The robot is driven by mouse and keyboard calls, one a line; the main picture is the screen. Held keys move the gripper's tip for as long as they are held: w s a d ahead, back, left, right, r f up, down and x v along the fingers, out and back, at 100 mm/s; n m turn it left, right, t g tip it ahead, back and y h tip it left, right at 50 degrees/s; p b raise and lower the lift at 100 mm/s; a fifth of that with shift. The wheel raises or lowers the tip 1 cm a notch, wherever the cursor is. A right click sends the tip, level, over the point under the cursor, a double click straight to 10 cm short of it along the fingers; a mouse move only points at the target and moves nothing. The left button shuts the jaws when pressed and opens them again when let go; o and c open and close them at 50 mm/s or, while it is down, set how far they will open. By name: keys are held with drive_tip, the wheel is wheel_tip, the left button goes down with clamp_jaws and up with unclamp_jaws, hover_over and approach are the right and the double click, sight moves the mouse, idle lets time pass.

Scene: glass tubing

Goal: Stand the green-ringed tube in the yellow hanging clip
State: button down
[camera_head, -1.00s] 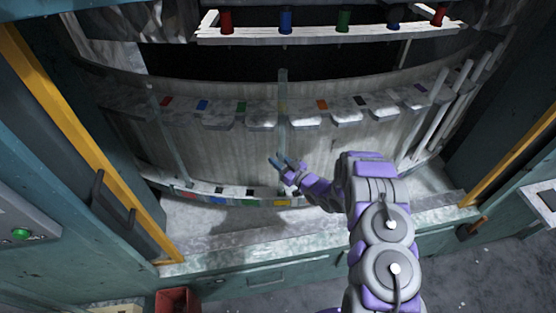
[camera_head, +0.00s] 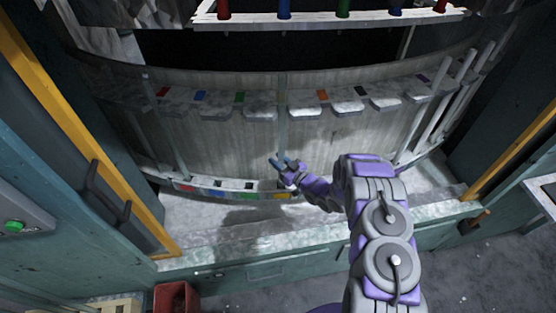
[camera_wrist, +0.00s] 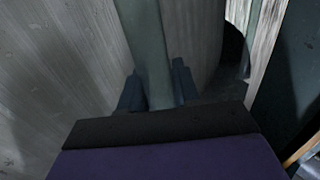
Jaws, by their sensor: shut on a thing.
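My gripper (camera_head: 280,160) is shut on an upright, translucent glass tube (camera_head: 282,130), in front of the curved wall. In the wrist view the pale greenish tube (camera_wrist: 150,50) stands between the two dark blue fingers (camera_wrist: 157,88). I cannot make out a green ring on it. The tube's upper part overlaps the yellow-marked clip (camera_head: 282,97) on the middle shelf; whether it is inside or in front of that clip I cannot tell. The tube's lower end is hidden or too faint to see.
Other clips with coloured marks line the shelf (camera_head: 345,106). A lower strip (camera_head: 230,194) carries coloured marks. Glass tubes stand at the left (camera_head: 172,125) and several lean at the right (camera_head: 435,115). A rack (camera_head: 320,17) with coloured pieces is above. Yellow-edged frames flank the opening.

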idle(0.4)
drive_tip(key=c, duration=0.7)
unclamp_jaws()
drive_tip(key=shift+c, duration=0.2)
drive_tip(key=v, duration=1.7)
drive_tip(key=shift+d+b, duration=0.2)
drive_tip(key=shift+b, duration=0.1)
drive_tip(key=shift+s, duration=0.15)
